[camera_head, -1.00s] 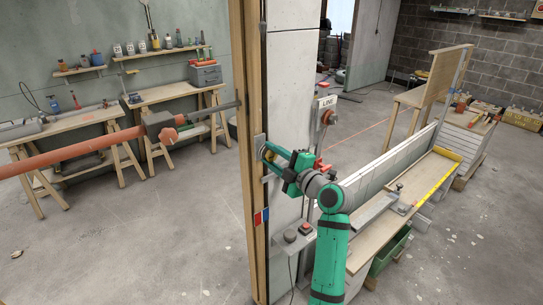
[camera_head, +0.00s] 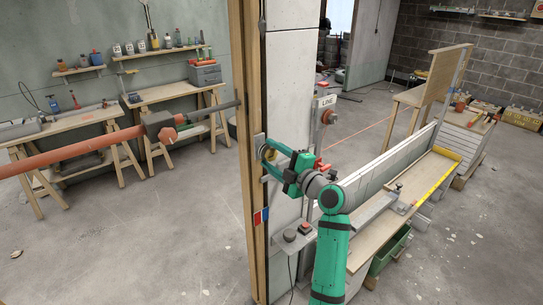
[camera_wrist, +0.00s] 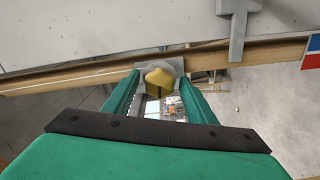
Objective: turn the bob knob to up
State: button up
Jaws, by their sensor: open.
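The yellow knob (camera_wrist: 160,78) sits on a grey plate (camera_wrist: 176,64) in the wrist view, with a small dark mark on its front edge. In the head view the knob (camera_head: 268,155) is small, on the side of the wooden post (camera_head: 252,120). My gripper (camera_wrist: 160,92) is open, with one teal finger on each side of the knob. I cannot tell whether the fingers touch it. In the head view my gripper (camera_head: 273,153) reaches left to the post, and its fingers partly hide the knob.
A red-and-blue label (camera_head: 261,216) is on the post below the knob. A control box (camera_head: 296,238) with a red button stands close below my arm. A LINE sign (camera_head: 326,101) and red fitting are behind it. A red pole (camera_head: 80,151) spans the left. A long bench (camera_head: 400,210) is at right.

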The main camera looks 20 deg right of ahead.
jog(key=v, duration=1)
jog(key=shift+d, duration=0.2)
jog(key=shift+s, duration=0.1)
